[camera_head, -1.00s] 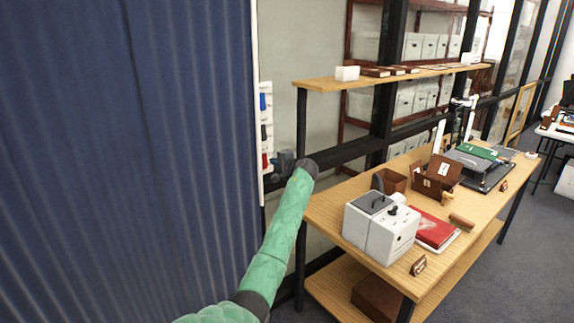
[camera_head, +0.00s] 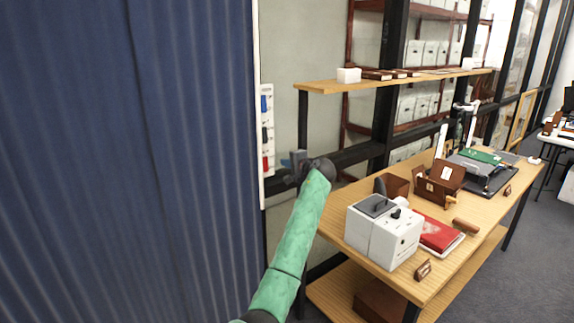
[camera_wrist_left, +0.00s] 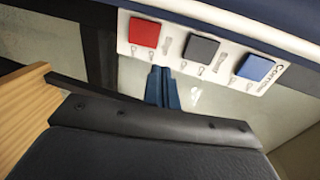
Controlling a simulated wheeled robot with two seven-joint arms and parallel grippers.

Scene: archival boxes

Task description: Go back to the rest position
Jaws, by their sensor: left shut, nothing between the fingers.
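My left gripper (camera_head: 298,164) is raised at the end of my green arm, between the blue curtain and the left end of the wooden workbench. It points toward a white wall panel (camera_head: 268,92) with a blue, a dark grey and a red square switch. In the left wrist view, the closed blue fingers (camera_wrist_left: 162,88) show just below the panel (camera_wrist_left: 285,46). They are shut with nothing between them and look apart from the switches. My right gripper is not in view.
The wooden workbench (camera_head: 352,254) carries a white box-shaped device (camera_head: 384,236), a red book (camera_head: 438,233) and brown boxes. A wooden shelf (camera_head: 320,87) stands above it. The blue curtain (camera_head: 120,160) fills the left. Grey floor (camera_head: 500,290) is free at the right.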

